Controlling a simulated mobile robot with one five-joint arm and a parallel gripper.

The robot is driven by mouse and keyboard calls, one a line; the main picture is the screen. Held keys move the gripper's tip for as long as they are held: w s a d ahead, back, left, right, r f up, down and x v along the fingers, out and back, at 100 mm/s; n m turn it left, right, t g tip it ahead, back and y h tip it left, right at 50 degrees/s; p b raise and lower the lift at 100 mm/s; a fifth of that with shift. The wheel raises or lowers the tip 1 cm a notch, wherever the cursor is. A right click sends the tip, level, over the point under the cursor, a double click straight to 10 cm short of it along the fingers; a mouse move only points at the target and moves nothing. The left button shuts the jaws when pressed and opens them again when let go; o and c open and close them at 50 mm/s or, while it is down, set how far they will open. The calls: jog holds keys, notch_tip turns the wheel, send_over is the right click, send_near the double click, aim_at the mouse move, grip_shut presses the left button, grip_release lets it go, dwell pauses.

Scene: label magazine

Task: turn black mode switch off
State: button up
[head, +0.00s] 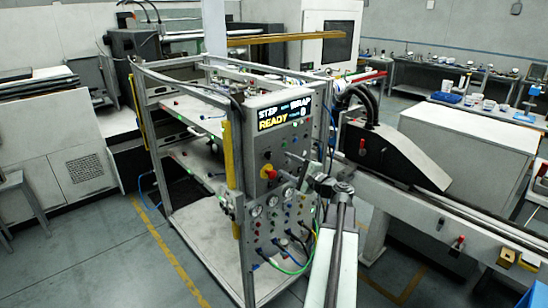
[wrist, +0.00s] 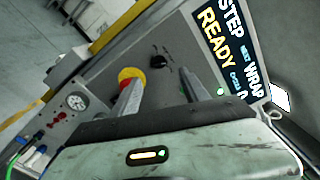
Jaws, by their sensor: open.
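The black mode switch (wrist: 158,60) is a small dark knob on the grey control panel (wrist: 178,40). In the wrist view it lies beyond my fingertips, between their lines. In the head view it is a tiny dark spot above the red and yellow stop button (head: 268,171), and its setting is too small to read. My gripper (wrist: 160,85) is open and empty, its two fingers pointing at the panel. The left finger overlaps the stop button's lower edge in the wrist view; I cannot tell if they touch. In the head view my gripper (head: 290,166) is just right of the stop button.
A lit display (head: 285,115) reading STEP, WRAP and READY sits above the switch. Gauges (head: 257,210), small buttons and blue and green hoses fill the lower panel. A yellow post (head: 233,155) edges the panel's left. A conveyor rail (head: 440,205) runs to the right.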

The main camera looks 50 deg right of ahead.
aim_at(270, 156)
jog(key=w, duration=0.8)
jog(key=shift+d, duration=0.2)
grip_shut()
